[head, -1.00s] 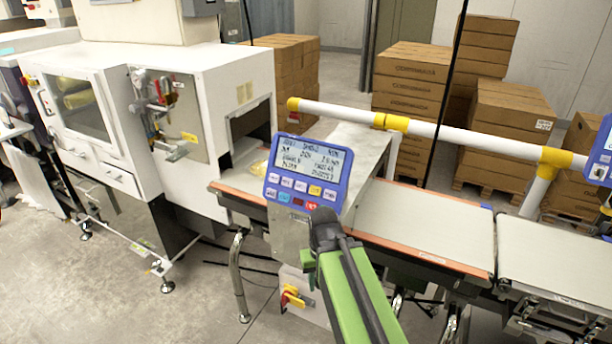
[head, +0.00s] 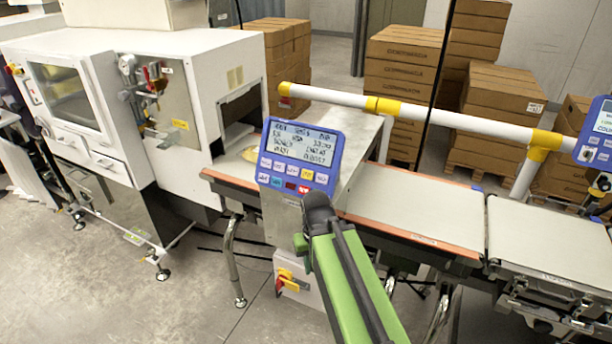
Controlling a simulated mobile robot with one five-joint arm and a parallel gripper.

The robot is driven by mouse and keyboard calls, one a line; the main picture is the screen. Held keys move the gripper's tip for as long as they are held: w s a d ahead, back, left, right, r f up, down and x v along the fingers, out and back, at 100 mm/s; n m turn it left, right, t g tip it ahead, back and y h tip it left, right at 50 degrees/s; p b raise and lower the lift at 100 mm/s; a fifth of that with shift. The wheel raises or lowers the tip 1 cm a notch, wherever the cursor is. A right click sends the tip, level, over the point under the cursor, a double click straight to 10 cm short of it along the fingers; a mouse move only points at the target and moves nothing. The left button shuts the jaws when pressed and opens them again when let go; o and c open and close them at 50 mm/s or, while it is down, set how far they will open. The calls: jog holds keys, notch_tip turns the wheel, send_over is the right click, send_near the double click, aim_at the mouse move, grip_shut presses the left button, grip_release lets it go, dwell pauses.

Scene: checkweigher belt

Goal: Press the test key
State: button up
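The blue control panel (head: 300,156) stands on a metal post beside the belt, with a lit text display (head: 302,143) above two rows of small keys (head: 292,180). Most keys are pale; one is yellow (head: 307,174), one teal (head: 276,183), one dark red (head: 291,186) and one bright red (head: 304,190). The key lettering is too small to read, so I cannot tell which is the test key. My gripper (head: 316,200) is a dark tip on the green arm, seen just below the panel's lower right keys. Its fingers are not distinguishable, and contact cannot be judged.
The conveyor belt (head: 415,213) runs right from the white machine (head: 150,60). A white and yellow rail (head: 455,128) crosses behind it. A second blue panel (head: 598,138) is at the right edge. Stacked cartons (head: 403,85) stand behind. Open floor (head: 130,310) lies front left.

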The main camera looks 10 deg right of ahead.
grip_shut()
dwell(1.4)
